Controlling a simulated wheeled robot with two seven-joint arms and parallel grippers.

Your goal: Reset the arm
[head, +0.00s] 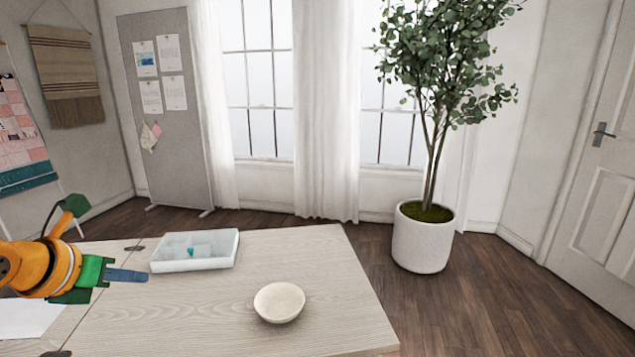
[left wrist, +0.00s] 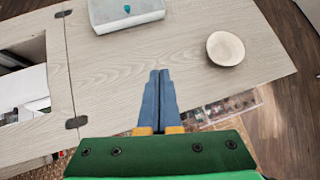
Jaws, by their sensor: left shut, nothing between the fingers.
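My left gripper (head: 127,275) comes in from the left edge of the head view, over the left part of the cabinet top. In the left wrist view its blue fingers (left wrist: 159,76) are together, with nothing between them. It touches no object that I can see. My right gripper is in neither view.
A light wooden cabinet top (head: 230,305) carries a translucent divided tray (head: 165,267) with a small teal item (head: 190,251) in it, and a cream bowl (head: 279,302). Bare wood lies between them. An open compartment (left wrist: 22,85) shows at left. A potted tree (head: 422,240) stands beyond.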

